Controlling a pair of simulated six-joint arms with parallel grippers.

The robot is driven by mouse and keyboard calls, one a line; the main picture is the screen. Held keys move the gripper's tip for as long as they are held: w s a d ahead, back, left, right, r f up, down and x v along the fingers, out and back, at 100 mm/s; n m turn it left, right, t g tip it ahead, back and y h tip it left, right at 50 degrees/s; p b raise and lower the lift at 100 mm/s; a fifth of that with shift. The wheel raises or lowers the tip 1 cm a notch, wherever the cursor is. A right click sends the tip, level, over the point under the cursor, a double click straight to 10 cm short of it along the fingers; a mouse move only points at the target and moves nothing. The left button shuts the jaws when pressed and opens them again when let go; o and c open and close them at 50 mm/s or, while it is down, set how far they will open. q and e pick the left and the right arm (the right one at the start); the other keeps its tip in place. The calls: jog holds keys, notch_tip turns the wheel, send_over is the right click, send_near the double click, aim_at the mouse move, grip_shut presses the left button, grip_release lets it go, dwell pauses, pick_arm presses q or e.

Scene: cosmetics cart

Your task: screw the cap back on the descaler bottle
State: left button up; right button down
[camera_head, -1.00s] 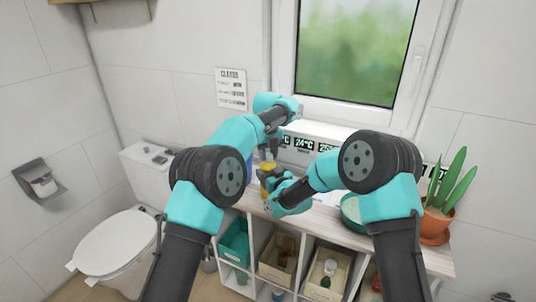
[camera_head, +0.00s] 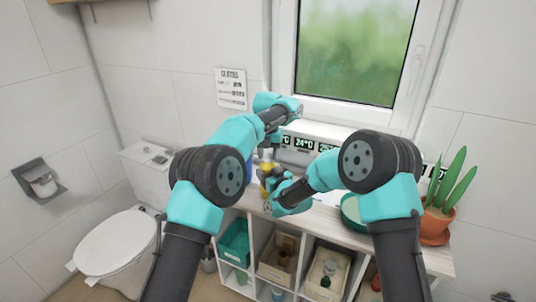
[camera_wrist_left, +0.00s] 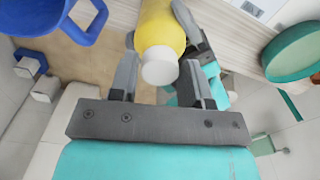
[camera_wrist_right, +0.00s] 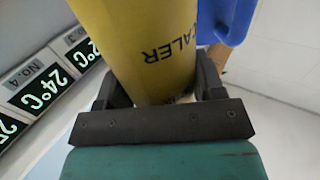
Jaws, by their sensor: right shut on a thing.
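The yellow descaler bottle (camera_head: 267,169) is upright over the top of the shelf unit, partly hidden by my arms. My right gripper (camera_wrist_right: 158,88) is shut on its body; dark lettering shows in the right wrist view. The white cap (camera_wrist_left: 160,67) is at the bottle's top end in the left wrist view, in line with the bottle. I cannot tell how tightly it sits. My left gripper (camera_wrist_left: 160,80) is open above the bottle, with one finger on each side of the cap and small gaps showing.
A blue handled container (camera_wrist_left: 60,22) stands close beside the bottle. A green bowl (camera_head: 350,209) and a potted plant (camera_head: 436,222) are to the right on the white shelf unit (camera_head: 425,258). Digital temperature displays (camera_head: 304,143) stand behind. A toilet (camera_head: 115,243) is at left.

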pick_arm(q)
jog(key=o, duration=0.3)
jog(key=shift+r, duration=2.2)
jog(key=shift+c, duration=0.4)
